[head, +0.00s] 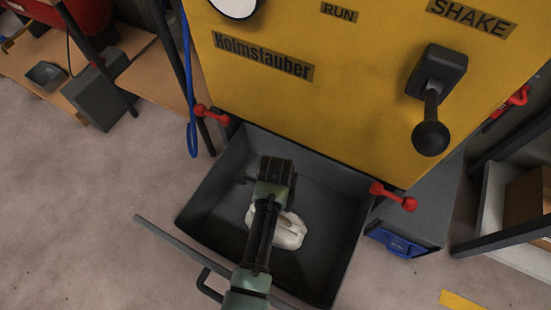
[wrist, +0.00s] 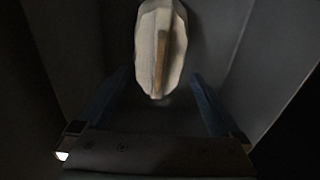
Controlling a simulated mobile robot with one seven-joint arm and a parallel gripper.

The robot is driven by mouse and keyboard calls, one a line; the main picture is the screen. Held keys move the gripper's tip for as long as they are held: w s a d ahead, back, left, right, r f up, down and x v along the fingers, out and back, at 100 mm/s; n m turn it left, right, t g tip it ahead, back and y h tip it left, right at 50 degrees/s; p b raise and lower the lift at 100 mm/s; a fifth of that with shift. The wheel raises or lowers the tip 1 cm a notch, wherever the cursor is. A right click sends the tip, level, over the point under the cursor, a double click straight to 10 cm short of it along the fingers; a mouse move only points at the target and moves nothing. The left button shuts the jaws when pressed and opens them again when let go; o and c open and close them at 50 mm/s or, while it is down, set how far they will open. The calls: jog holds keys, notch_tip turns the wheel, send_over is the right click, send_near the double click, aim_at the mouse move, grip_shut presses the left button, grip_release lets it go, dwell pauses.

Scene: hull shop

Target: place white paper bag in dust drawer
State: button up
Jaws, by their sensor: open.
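The white paper bag (head: 290,231) lies on the floor of the grey dust drawer (head: 335,185), partly hidden behind my arm in the head view. The drawer is pulled out below the yellow machine. In the wrist view the bag (wrist: 160,50) lies just beyond my fingertips, with a tan strip along its middle. My gripper (wrist: 160,100) is open, its two fingers apart and nothing between them. It is inside the drawer, and its fingers are hidden in the head view by my arm. The drawer's walls (wrist: 270,70) rise on both sides in the wrist view.
The yellow machine panel (head: 345,75) with a black lever (head: 430,115) stands over the drawer's back. Red clamps (head: 393,197) sit at both upper corners. A grey rail (head: 190,255) runs along the drawer's front.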

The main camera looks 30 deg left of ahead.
notch_tip(320, 180, up, 5)
jog(key=shift+r+p, duration=0.1)
jog(key=shift+p, duration=1)
